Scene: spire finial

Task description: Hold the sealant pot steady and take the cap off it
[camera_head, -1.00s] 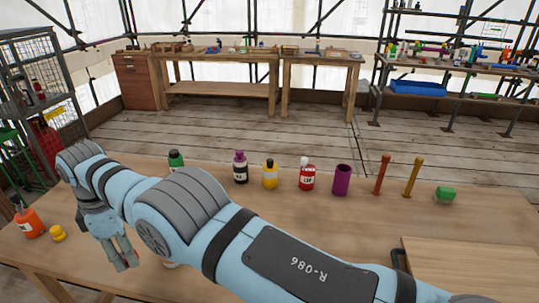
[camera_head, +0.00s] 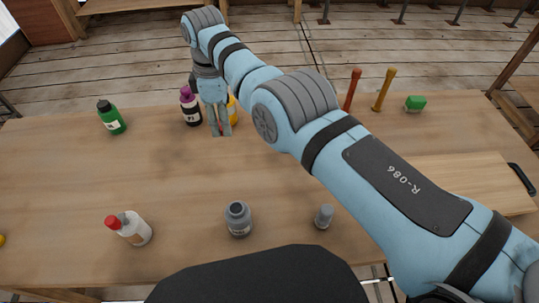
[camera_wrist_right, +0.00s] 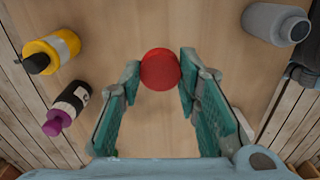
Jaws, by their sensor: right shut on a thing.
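My right gripper (camera_head: 221,132) points down in front of the purple-capped bottle (camera_head: 190,106) and the yellow bottle (camera_head: 233,110). In the right wrist view its fingers are shut on a round red thing (camera_wrist_right: 160,69); I cannot tell whether this is a cap. No label tells me which container is the sealant pot. A grey pot (camera_head: 239,220) stands near the table's front with a dark opening on top; it also shows in the wrist view (camera_wrist_right: 272,22). A small grey piece (camera_head: 323,217) stands right of it. My left gripper is out of view.
The table's left middle is clear. My right arm hides its right middle.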

